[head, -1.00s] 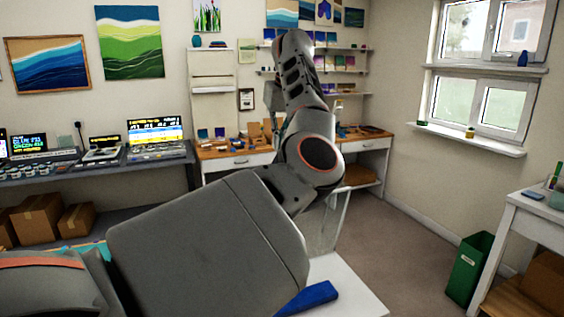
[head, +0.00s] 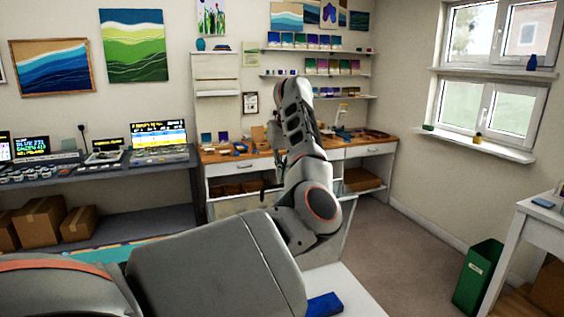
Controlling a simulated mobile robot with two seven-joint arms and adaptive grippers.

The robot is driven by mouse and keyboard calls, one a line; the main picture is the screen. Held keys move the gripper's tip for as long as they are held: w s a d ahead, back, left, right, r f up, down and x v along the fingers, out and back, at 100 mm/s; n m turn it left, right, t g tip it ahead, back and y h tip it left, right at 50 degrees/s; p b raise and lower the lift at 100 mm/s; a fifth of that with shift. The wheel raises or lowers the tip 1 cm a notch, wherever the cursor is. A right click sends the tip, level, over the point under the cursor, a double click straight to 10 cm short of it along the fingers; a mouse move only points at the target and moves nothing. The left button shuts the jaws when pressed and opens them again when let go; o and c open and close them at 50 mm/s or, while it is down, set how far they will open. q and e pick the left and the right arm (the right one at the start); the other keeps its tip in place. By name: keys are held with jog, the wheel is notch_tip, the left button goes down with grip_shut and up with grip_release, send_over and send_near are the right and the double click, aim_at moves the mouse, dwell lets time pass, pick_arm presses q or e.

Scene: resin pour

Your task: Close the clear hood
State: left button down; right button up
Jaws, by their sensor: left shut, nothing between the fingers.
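My left arm comes in from the lower left and fills much of the middle. My left gripper (head: 268,188) is small and partly hidden behind my own arm; it is shut and empty, pointing down. The clear hood (head: 343,238) is hard to make out: only a faint see-through panel with a thin edge shows just right of my arm's elbow, above a white surface. The rest of it is hidden by my arm, so I cannot tell its angle or whether the gripper touches it. My right gripper is out of view.
A blue object (head: 324,305) lies on the white table (head: 358,296) at the bottom. A wooden-topped desk (head: 365,148) stands at the back. A green bin (head: 478,276) and a white side table (head: 535,212) are at the right. Bare floor (head: 408,245) lies between.

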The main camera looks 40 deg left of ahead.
pick_arm(q)
jog(key=shift+s+d+r, duration=0.1)
jog(key=shift+s+d, duration=0.25)
jog(key=shift+d, duration=0.4)
jog(key=shift+s+d, duration=0.35)
jog(key=shift+d, duration=0.35)
jog(key=shift+d, duration=0.1)
